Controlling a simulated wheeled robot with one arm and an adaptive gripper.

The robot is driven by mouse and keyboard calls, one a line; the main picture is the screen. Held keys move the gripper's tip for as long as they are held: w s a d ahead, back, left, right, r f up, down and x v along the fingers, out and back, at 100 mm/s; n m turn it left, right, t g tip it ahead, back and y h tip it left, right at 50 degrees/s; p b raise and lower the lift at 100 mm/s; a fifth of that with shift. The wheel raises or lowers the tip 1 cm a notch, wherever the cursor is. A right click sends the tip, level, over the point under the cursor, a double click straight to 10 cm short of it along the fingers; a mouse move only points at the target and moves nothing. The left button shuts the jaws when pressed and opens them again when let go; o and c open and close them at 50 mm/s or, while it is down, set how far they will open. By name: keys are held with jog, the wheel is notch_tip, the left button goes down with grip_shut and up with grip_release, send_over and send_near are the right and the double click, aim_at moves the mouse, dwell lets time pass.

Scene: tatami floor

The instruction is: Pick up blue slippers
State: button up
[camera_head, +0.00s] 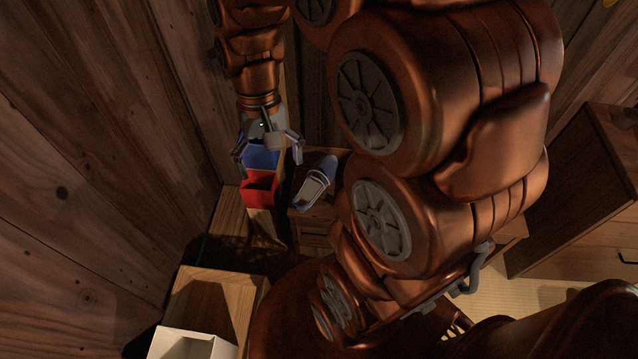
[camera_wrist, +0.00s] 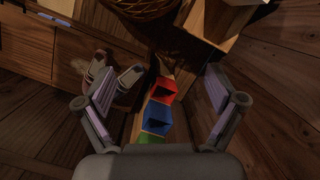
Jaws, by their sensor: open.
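One blue-grey slipper with a pale insole (camera_head: 316,188) lies on a wooden surface in the head view, just right of my gripper (camera_head: 268,155). In the wrist view two slippers show side by side, one at the far left (camera_wrist: 96,68) and one nearer the middle (camera_wrist: 130,76). Their colour looks greyish in the dim light. My gripper (camera_wrist: 160,88) is open and empty, its fingers spread wide. It hangs above the coloured boxes, with both slippers to the left of the boxes in the wrist view. My left finger comes close to the slippers in that picture; the height gap cannot be told.
A wicker basket (camera_wrist: 145,6) and white box (camera_head: 190,345) are nearby. A plank wall (camera_head: 100,150) closes the left side.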

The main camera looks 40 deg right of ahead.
jog(key=w+d+f+m+y+b, duration=0.1)
jog(key=w+d+f+b, duration=0.15)
jog(key=f, duration=0.25)
jog(key=w+d+f+m+b, duration=0.1)
jog(key=w+d+f+b, duration=0.1)
jog(key=w+f+b, duration=0.15)
jog(key=m+y+b, duration=0.2)
jog(key=m+b, duration=0.6)
jog(key=b, duration=0.7)
send_near(309, 191)
jog(key=shift+a+f+t, duration=0.4)
jog(key=shift+f, duration=0.35)
jog(key=shift+s+f, duration=0.1)
jog(key=shift+f, duration=0.45)
jog(key=b+x, duration=0.1)
jog(key=x, duration=0.2)
jog(key=s+b+x, duration=0.1)
jog(key=x, duration=0.2)
jog(key=shift+r, duration=0.1)
jog(key=shift+a+f, duration=0.2)
jog(key=shift+f, duration=0.2)
jog(key=shift+r, duration=0.1)
jog(key=c, duration=1.5)
